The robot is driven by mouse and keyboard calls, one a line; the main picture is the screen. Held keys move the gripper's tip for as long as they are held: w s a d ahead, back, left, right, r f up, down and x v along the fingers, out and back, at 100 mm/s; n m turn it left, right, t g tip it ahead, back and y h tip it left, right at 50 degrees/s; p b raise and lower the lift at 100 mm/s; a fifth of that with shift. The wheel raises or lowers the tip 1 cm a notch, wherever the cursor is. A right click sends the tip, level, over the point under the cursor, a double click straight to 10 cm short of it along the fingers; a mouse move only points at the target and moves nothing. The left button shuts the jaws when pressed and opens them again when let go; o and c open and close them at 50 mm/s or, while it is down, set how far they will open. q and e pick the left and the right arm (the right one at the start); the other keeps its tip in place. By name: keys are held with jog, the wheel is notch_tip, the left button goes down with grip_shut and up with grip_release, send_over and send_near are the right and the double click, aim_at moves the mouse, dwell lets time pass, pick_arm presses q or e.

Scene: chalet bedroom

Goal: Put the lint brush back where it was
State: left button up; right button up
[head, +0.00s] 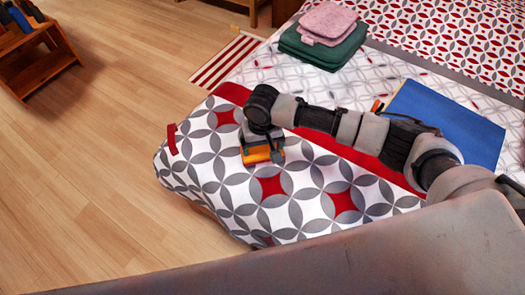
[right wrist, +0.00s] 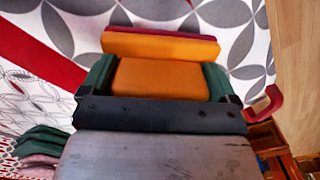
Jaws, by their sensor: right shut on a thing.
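The lint brush (head: 262,154), an orange block-like thing, is held in my right gripper (head: 262,146) over the patterned bedspread near the bed's corner. In the right wrist view the lint brush (right wrist: 160,76) sits between the two green-sided fingers of my right gripper (right wrist: 158,82). A wider orange bar with a dark red edge shows at its far end. I cannot tell whether it touches the bedspread. My left gripper is not in view.
A red hook-like piece (head: 172,139) is at the bed's edge. Folded pink (head: 327,21) and green cloths (head: 322,48) and a blue flat panel (head: 447,122) lie on the bed. A wooden rack (head: 38,63) stands on the open floor.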

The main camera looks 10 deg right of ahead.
aim_at(262, 152)
notch_tip(262, 152, down, 3)
jog(key=shift+r+b, duration=0.1)
jog(key=shift+b, duration=0.2)
jog(key=shift+f, duration=0.3)
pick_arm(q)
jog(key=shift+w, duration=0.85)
pick_arm(e)
jog(key=shift+f, duration=0.1)
jog(key=o, duration=0.6)
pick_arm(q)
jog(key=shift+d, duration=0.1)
